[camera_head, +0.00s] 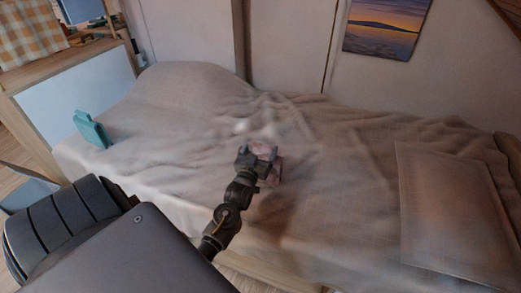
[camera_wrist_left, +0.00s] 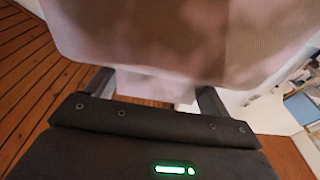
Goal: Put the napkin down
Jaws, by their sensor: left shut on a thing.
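The napkin (camera_head: 272,173) is a small pinkish cloth with faint darker patches. My left gripper (camera_head: 259,153) is shut on it, over the middle of the bed. In the left wrist view, pale pink cloth (camera_wrist_left: 155,86) shows between the two fingers, and a larger pinkish-beige sheet of cloth (camera_wrist_left: 190,35) fills the top of the picture. I cannot tell whether the napkin touches the bed cover. My right gripper is not in view.
The bed (camera_head: 345,160) has a wrinkled beige cover with wide free room. A teal object (camera_head: 91,130) stands at its left side, and a flat cushion (camera_head: 455,210) lies at the right. The wall with a picture (camera_head: 386,27) stands behind.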

